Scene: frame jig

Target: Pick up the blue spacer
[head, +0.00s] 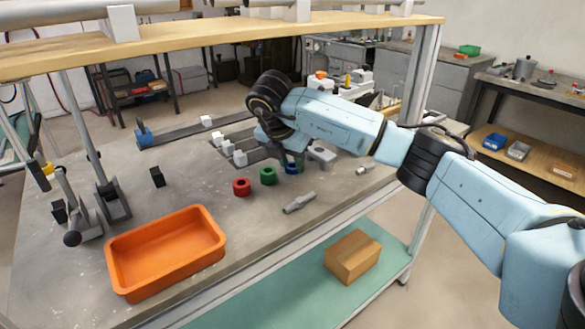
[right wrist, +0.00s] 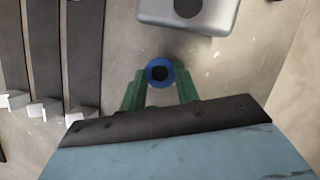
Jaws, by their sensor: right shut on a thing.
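The blue spacer (head: 292,169) is a short ring near the right side of the worktable. In the right wrist view, the blue spacer (right wrist: 159,84) shows from above with its dark hole. My right gripper (head: 290,161) is over it, pointing down, partly hidden by its own wrist. In the right wrist view its green fingers (right wrist: 159,82) are shut on the two sides of the spacer. The spacer is at or very near the table top; I cannot tell if it touches. My left gripper is in neither view.
A green spacer (head: 268,176) and a red spacer (head: 242,187) stand left of the blue one. A grey block with a hole (head: 321,153) is close by, also in the wrist view (right wrist: 215,14). A grey pin (head: 299,203) lies in front. An orange tray (head: 165,251) is front left.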

